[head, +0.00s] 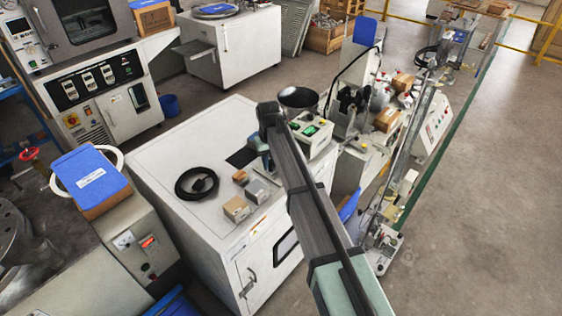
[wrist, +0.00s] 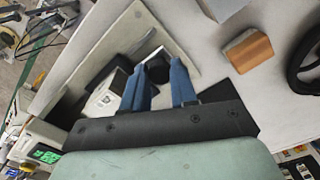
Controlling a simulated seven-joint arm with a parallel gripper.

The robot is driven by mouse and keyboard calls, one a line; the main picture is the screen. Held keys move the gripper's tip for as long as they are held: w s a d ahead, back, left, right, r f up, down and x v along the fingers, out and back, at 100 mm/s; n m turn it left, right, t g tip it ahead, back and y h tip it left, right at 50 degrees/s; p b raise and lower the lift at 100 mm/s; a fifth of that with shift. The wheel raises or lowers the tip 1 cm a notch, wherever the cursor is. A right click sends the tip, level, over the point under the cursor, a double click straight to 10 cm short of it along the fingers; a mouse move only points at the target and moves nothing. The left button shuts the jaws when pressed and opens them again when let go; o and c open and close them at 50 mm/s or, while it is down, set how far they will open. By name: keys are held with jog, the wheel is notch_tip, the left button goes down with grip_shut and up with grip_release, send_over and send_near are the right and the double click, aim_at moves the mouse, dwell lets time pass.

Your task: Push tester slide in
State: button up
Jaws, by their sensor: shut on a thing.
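In the wrist view my gripper (wrist: 158,66) has its two blue fingers on either side of a black round knob (wrist: 157,73) and is shut on it. The knob sits at a beige plate or frame (wrist: 133,30), which looks like part of the tester slide. A white block with a dark label (wrist: 104,96) lies beside the left finger. In the head view my gripper (head: 262,152) is low over the white cabinet top, and my arm covers much of the tester. How far the slide is in cannot be told.
A device with a green display (head: 311,130) and a dark bowl (head: 298,97) stand close behind my arm. The cabinet's left part is clear.

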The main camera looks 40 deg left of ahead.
jog(key=shift+c, duration=0.8)
jog(key=shift+w, duration=5.85)
